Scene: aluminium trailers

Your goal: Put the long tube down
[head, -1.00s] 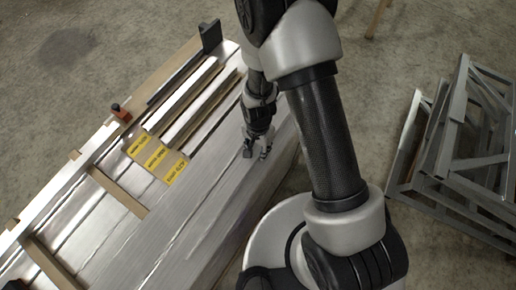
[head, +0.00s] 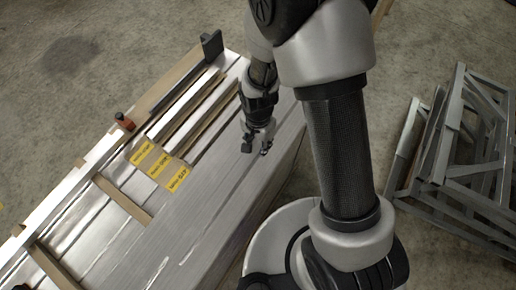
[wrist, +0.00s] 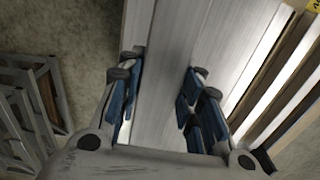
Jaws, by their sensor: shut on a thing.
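The long tube (wrist: 172,70) is a plain silvery metal bar between my fingers in the wrist view, running away toward the top of the picture. My gripper (wrist: 158,95) is shut on it, with blue-padded fingers on either side. In the head view my gripper (head: 257,146) is low over the right part of the silvery metal bed (head: 165,240). There the tube blends with the bed's similar metal, so I cannot tell whether it touches the surface below.
Yellow labels (head: 160,166) mark the ends of bars lying left of my gripper. A wooden crosspiece (head: 122,198), an orange-black clamp (head: 124,121) and a black upright bracket (head: 211,45) are on the bed. Grey metal frames (head: 455,150) stand on the floor at right.

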